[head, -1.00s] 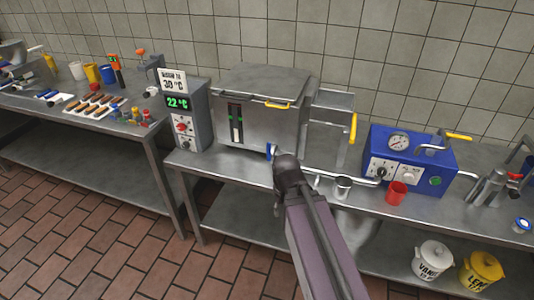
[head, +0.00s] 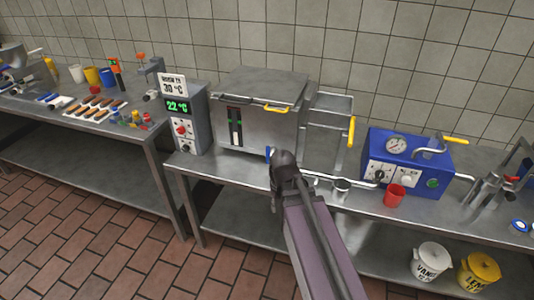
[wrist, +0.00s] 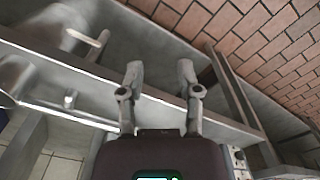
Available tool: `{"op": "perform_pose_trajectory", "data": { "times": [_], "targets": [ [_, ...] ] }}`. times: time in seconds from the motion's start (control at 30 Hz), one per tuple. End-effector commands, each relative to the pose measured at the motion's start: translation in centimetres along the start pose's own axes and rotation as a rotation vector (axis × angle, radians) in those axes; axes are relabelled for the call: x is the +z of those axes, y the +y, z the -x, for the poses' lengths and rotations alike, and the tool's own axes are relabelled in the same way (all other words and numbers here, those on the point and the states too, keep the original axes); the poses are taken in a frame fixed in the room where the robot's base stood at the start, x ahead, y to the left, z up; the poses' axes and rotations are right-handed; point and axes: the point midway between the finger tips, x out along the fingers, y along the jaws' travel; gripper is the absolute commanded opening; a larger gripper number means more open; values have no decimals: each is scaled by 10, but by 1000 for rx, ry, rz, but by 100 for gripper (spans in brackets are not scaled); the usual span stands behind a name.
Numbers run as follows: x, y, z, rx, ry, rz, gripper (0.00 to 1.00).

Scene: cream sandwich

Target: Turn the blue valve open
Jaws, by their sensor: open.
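A small blue part (head: 269,153), which looks like the blue valve's handle, shows at the lower front of the steel vat (head: 258,128). Most of it is hidden behind my arm's end, so its angle cannot be told. My gripper (wrist: 160,74) is open and empty in the wrist view, with its two fingers apart above the bench's front edge. In the head view my wrist covers the fingers, just right of the blue part. I cannot tell whether they touch it. I cannot make out the valve in the wrist view.
A grey temperature box (head: 184,118) stands left of the vat. To the right are a steel cup (head: 341,190), a red cup (head: 394,196) and a blue gauge machine (head: 425,178). The brick floor (head: 90,245) in front is clear.

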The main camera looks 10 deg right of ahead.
Motion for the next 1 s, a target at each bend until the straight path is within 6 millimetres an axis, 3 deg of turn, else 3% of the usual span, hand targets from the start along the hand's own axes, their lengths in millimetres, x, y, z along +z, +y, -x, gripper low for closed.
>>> {"op": "perform_pose_trajectory", "data": {
  "times": [0.03,0.7,0.83,1.0],
  "targets": [
    [-15,2,13,0,0,32,44],
    [-202,28,131,1,0,764,44],
    [-227,31,145,1,0,873,44],
    [-242,34,152,1,0,949,44]
  ]
}}
